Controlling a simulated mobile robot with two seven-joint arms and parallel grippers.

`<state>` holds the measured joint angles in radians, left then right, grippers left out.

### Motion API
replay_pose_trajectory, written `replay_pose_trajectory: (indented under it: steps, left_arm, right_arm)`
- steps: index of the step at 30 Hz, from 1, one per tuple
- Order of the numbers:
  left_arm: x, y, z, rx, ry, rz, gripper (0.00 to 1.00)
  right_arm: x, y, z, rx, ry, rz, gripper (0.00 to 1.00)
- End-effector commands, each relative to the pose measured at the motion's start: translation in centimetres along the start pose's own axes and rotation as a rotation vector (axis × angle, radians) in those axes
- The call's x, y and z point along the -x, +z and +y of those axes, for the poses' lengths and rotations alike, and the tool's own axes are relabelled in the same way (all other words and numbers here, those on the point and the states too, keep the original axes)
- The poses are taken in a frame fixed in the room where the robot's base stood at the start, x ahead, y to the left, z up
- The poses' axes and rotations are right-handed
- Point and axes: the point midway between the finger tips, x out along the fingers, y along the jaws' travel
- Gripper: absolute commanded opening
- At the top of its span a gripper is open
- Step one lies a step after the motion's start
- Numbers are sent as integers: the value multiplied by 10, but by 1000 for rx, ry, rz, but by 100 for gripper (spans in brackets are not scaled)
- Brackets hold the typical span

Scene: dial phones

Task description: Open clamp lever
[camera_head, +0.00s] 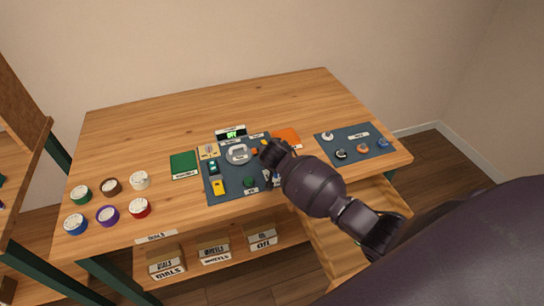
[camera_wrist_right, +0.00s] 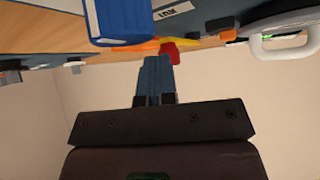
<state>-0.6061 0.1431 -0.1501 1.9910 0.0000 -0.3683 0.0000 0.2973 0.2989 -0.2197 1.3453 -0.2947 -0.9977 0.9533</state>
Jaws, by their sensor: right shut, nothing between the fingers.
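My right gripper (camera_wrist_right: 153,72) is shut and empty, with its blue-grey fingertips pointing up in the wrist view. A small red piece (camera_wrist_right: 169,52) beside a yellow-orange strip (camera_wrist_right: 146,44) sits right at the fingertips; I cannot tell whether they touch, or whether the red piece is the clamp lever. A white handle (camera_wrist_right: 284,46) shows at the right of that view. In the head view my right arm reaches over the right side of the dark work mat (camera_head: 226,187), and its hand hides part of it. A white ring-shaped device (camera_head: 238,154) sits on this mat. My left gripper is not in view.
A blue block (camera_wrist_right: 122,20) is close to the fingers. Several round pots, including a red one (camera_head: 139,208), stand on the left of the table (camera_head: 155,115). A green pad (camera_head: 184,164), an orange pad (camera_head: 287,137) and a second mat (camera_head: 337,136) flank the work area. The table's back is clear.

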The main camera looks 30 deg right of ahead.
Motion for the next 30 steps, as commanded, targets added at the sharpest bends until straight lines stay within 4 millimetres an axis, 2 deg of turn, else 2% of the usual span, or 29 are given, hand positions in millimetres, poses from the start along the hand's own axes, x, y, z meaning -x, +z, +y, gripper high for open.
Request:
replay_pose_trajectory:
  steps: [8, 16, 30]
  left_arm:
    - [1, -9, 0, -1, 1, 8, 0]
    - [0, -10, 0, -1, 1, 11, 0]
    - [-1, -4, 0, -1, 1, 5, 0]
  right_arm:
    - [-5, -6, 8, 16, -18, 0, 0]
    - [-6, -5, 8, 17, -18, 1, 0]
    - [-6, -7, -9, 15, -24, 3, 0]
